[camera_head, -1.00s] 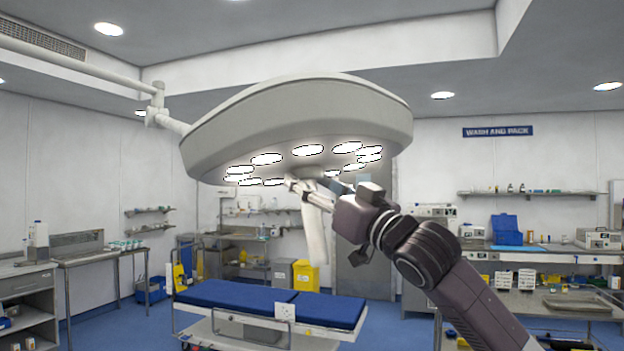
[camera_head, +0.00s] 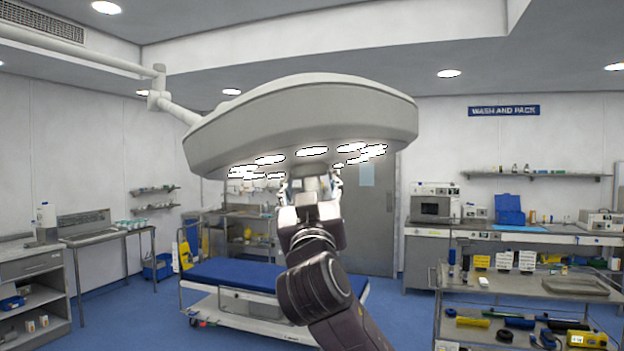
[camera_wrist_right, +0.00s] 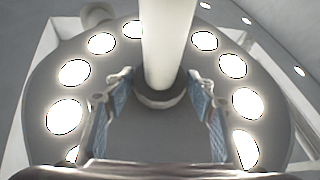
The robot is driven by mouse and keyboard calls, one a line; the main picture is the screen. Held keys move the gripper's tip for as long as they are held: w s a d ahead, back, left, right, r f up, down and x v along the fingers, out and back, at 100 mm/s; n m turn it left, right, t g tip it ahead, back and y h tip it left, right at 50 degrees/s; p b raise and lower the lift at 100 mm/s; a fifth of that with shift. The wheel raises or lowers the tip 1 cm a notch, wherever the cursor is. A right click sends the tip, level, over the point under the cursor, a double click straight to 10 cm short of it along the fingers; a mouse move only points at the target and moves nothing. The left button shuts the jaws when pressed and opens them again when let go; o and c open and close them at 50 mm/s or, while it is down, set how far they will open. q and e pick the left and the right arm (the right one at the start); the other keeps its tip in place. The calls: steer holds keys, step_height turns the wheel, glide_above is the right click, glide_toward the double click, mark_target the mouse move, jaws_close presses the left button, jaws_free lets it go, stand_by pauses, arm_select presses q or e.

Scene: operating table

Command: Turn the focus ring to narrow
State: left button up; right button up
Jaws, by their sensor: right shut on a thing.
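A large grey surgical lamp (camera_head: 300,110) with several lit bulbs hangs from a ceiling arm. In the right wrist view its lit underside (camera_wrist_right: 45,95) fills most of the picture. A white cylindrical handle (camera_wrist_right: 168,45) stands out from its centre, with a grey focus ring (camera_wrist_right: 160,98) at the base. My right gripper (camera_head: 310,180) is up under the lamp's middle. The gripper hides most of the handle in the head view. My left gripper is not in view.
A blue-topped operating table (camera_head: 235,274) stands below and behind the lamp. A trolley (camera_head: 520,290) with tools is at the right, and a bench (camera_head: 30,262) is at the left. The air around the lamp looks clear.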

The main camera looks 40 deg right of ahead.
steer(key=shift+w+a+f+m+g+h+b, duration=0.1)
steer(key=shift+m+g+h+b, duration=0.2)
steer(key=shift+g+h, duration=0.3)
steer(key=shift+w+f+m+g+h+b, duration=0.1)
steer(key=shift+m+g+h+b, duration=0.05)
steer(key=shift+m+g+h, duration=0.35)
steer(key=shift+r+h, duration=0.1)
steer(key=shift+h, duration=0.2)
steer(key=o, duration=1.2)
steer(key=shift+c, duration=0.2)
steer(key=shift+s, duration=0.1)
steer(key=v, duration=1.1)
steer(key=shift+a+f, duration=0.2)
steer(key=shift+a, duration=0.15)
steer(key=shift+s, duration=0.15)
